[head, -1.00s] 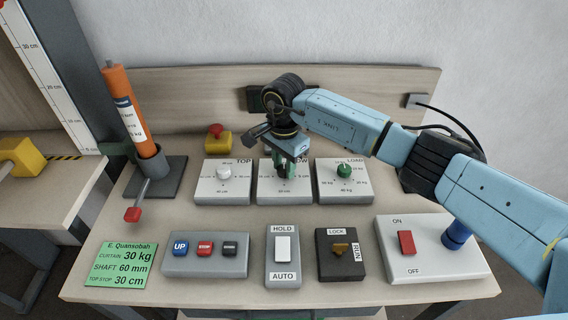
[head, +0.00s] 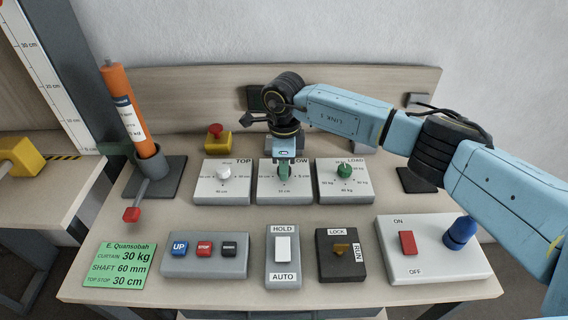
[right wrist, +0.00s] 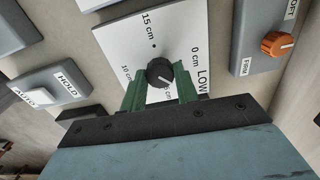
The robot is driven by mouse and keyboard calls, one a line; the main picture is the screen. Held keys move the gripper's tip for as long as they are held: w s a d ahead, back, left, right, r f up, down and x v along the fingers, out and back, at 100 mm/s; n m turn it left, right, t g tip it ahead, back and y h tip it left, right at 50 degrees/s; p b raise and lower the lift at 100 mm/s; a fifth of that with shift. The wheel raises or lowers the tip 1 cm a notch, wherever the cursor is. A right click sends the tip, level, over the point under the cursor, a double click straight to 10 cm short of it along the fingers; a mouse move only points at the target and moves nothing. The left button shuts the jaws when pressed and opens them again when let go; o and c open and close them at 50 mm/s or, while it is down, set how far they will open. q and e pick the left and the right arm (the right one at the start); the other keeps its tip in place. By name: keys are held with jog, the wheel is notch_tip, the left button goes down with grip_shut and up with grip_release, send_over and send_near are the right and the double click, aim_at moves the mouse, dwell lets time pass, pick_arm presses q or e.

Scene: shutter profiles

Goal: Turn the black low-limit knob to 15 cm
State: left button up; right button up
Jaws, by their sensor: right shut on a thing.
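The black low-limit knob (right wrist: 160,72) sits on the white LOW plate (right wrist: 128,38). A short white line on it points to the lower right in the right wrist view, toward the partly covered bottom of the scale. The 15 cm mark with its dot is above the knob, 10 cm to its left, 0 cm to its right. My right gripper (right wrist: 160,88) is shut on the knob, with a green finger on each side. In the head view my right gripper (head: 284,169) points down over the LOW box (head: 266,194) and hides the knob. My left gripper is not in view.
The TOP box (head: 207,193) with a white knob and the LOAD box (head: 330,191) with a green knob stand close on either side. An orange knob (right wrist: 277,44) is behind the LOW box. The HOLD/AUTO switch (head: 283,250) is in front.

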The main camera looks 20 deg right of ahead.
jog(key=m, duration=0.6)
jog(key=shift+r+p, duration=0.1)
jog(key=shift+p, duration=0.25)
jog(key=m+p, duration=0.1)
jog(key=m, duration=0.4)
jog(key=shift+m, duration=0.4)
jog(key=m+p, duration=0.2)
jog(key=m, duration=0.3)
jog(key=shift+m, duration=0.3)
jog(key=m+p, duration=0.2)
jog(key=m, duration=0.3)
jog(key=shift+p, duration=0.35)
jog(key=m+p, duration=0.3)
jog(key=m, duration=0.2)
jog(key=shift+r+m, duration=0.1)
jog(key=shift+m, duration=0.3)
jog(key=m+p, duration=0.4)
jog(key=m, duration=0.2)
jog(key=shift+p, duration=0.35)
jog(key=m+p, duration=0.3)
jog(key=m, duration=0.2)
jog(key=shift+m+p, duration=0.35)
jog(key=shift+m, duration=0.05)
jog(key=shift+w+m+p, duration=0.1)
jog(key=shift+m+p, duration=0.95)
jog(key=shift+m, duration=1.25)
